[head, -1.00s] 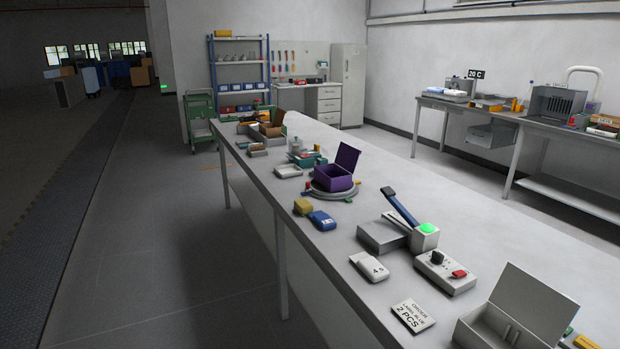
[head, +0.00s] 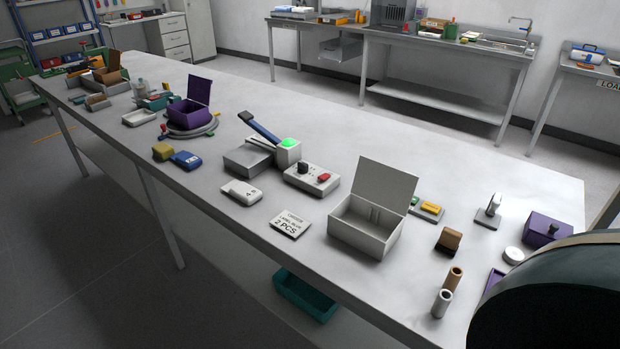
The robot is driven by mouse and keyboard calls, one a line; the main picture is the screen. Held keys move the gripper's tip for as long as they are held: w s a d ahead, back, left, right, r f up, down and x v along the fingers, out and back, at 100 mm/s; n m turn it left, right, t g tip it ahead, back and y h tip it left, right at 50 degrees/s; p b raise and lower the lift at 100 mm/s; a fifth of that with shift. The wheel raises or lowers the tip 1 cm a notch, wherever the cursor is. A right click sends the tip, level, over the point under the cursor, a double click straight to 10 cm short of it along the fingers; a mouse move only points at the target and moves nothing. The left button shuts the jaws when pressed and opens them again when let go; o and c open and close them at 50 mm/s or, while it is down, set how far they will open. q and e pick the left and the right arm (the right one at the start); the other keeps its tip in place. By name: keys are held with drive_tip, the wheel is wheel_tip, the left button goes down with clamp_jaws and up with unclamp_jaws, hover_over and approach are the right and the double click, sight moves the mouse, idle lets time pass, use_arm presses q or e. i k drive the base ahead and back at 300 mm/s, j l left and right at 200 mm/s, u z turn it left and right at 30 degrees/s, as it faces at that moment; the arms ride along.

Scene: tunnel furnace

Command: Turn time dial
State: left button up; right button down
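A light control box (head: 312,179) sits near the middle of the long table. It carries a black dial (head: 302,168) and a red button (head: 324,177). Just left of it is a press-like device (head: 248,158) with a raised blue lever (head: 259,127) and a lit green top (head: 291,143). A white block marked "4 s" (head: 242,192) lies in front of the device. The dial's exact setting is too small to read. Neither of my grippers shows in the head view.
A purple box (head: 189,112) is farther left. A large dark rounded shape (head: 550,300) blocks the lower right corner. The table behind the control box is clear.

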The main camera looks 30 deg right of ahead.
sight(304, 168)
drive_tip(key=i+j+z, duration=0.5)
drive_tip(key=j, duration=0.25)
drive_tip(key=i+j+z, duration=0.25)
drive_tip(key=j, duration=0.15)
drive_tip(key=k, duration=0.05)
